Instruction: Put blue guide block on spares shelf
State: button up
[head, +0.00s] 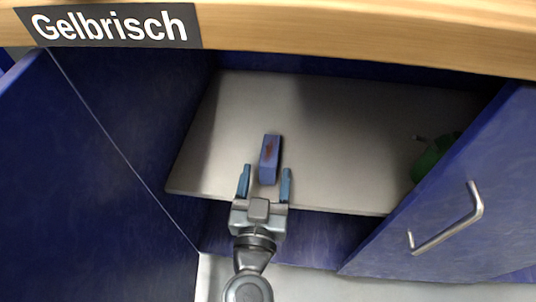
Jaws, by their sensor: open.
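The blue guide block (269,160) lies on a grey shelf (340,150) inside a blue cabinet. It is long, and its upper face has a reddish-brown mark. My gripper (264,184) is at the shelf's front edge with its two blue fingers apart. The near end of the block reaches in between the fingertips, closer to the right finger in the picture. I see no finger closed on it. Whether the fingers touch the shelf cannot be told.
A cabinet door with a metal handle (446,221) stands open at the right. A green object (433,158) sits partly hidden behind it. Another blue panel (75,185) stands at the left. A wooden top edge (350,32) with a "Gelbrisch" sign (110,26) runs above. The shelf around the block is clear.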

jog(key=s+p, duration=0.1)
jog(key=s, duration=0.5)
jog(key=shift+s+a, duration=0.15)
jog(key=shift+s, duration=0.1)
jog(key=s+d+r+t, duration=0.1)
jog(key=s+d+r, duration=0.1)
jog(key=s+d, duration=0.45)
jog(key=s+d+r+t, duration=0.1)
jog(key=s+d+r, duration=0.15)
jog(key=d, duration=0.65)
jog(key=s+d+r+g, duration=0.2)
jog(key=s+d, duration=0.2)
jog(key=s, duration=0.4)
jog(key=s+d+r+g, duration=0.1)
jog(key=s+d+g, duration=0.2)
jog(key=s+d, duration=0.2)
jog(key=s, duration=0.3)
jog(key=shift+d+r+y, duration=0.3)
jog(key=shift+r, duration=0.1)
jog(key=shift+s, duration=0.1)
